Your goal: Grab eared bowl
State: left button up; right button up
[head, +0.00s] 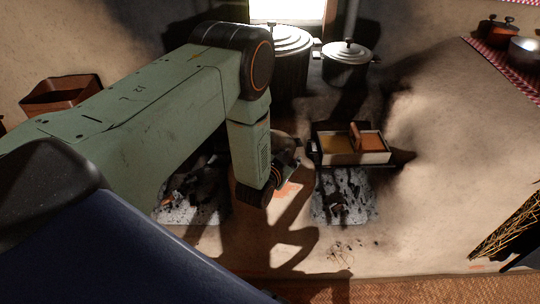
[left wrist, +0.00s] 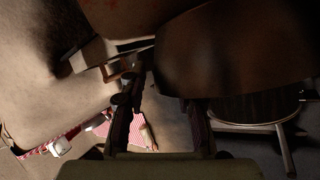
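A dark, rounded brown vessel (left wrist: 235,60), which may be the eared bowl, fills the upper right of the left wrist view. Its ears cannot be made out. In the head view a dark rounded shape (head: 284,144), perhaps the same bowl, shows partly behind my left wrist, between the two ash beds. My left gripper (head: 289,168) is low over the hearth beside it, mostly hidden by my arm. In the left wrist view its two fingers (left wrist: 160,115) stand apart with nothing clearly between them, close to the brown vessel. I cannot tell if they touch it. My right gripper is not in view.
A rectangular pan (head: 353,158) with a brown block stands over the right ash bed (head: 344,196). A tall lidded pot (head: 289,72) and a smaller one (head: 346,72) stand behind. A brown box (head: 61,97) is far left. Bare hearth lies at right.

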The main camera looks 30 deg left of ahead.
pick_arm(q)
jog(key=shift+c, duration=0.2)
grip_shut()
jog(key=shift+r, duration=0.1)
